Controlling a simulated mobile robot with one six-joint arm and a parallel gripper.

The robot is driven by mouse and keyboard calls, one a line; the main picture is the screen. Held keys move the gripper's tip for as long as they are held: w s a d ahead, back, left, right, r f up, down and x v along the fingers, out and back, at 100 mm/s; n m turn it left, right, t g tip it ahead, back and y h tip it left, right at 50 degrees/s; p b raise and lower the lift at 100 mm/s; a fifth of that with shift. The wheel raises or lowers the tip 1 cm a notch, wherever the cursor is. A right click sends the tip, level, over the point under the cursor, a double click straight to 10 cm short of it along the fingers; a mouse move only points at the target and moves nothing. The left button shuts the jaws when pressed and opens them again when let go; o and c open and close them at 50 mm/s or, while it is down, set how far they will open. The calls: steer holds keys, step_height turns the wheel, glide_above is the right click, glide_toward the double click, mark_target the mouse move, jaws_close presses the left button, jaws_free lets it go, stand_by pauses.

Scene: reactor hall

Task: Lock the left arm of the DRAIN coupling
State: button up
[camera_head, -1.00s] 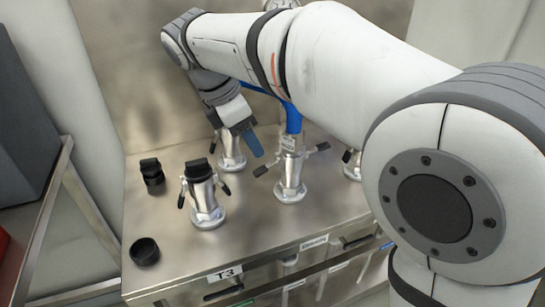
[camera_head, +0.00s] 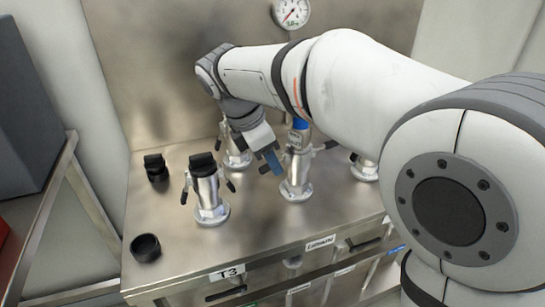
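A silver coupling (camera_head: 297,178) with a blue hose (camera_head: 301,125) on top stands upright in the middle of the steel bench. Its small tag is too small to read, so I cannot confirm it is DRAIN. Its right arm (camera_head: 325,147) sticks out to the side. Its left arm (camera_head: 264,169) shows as a dark tip sticking out left, partly covered by my gripper.
A black-capped coupling (camera_head: 210,200) with lowered arms stands at front left. Another coupling (camera_head: 237,158) is behind my gripper, and one (camera_head: 365,170) is at right, partly hidden by my arm. Black caps (camera_head: 145,247) (camera_head: 155,167) lie at left. A gauge (camera_head: 291,13) is on the back wall.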

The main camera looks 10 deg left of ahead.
jaws_close()
steer(key=shift+t+h+p, duration=0.3)
steer(key=shift+h+p, duration=0.3)
steer(key=shift+p, duration=0.45)
steer(key=shift+f+t+h+p, duration=0.1)
steer(key=shift+t+h+p, duration=0.25)
steer(key=shift+p, duration=0.25)
steer(key=shift+f+t+h+p, duration=0.6)
steer(key=shift+h+p, duration=0.2)
steer(key=shift+h, duration=0.15)
steer(key=shift+o, duration=1.2)
jaws_free()
step_height(320, 180, up, 10)
steer(key=p, duration=0.2)
steer(key=shift+p, duration=0.3)
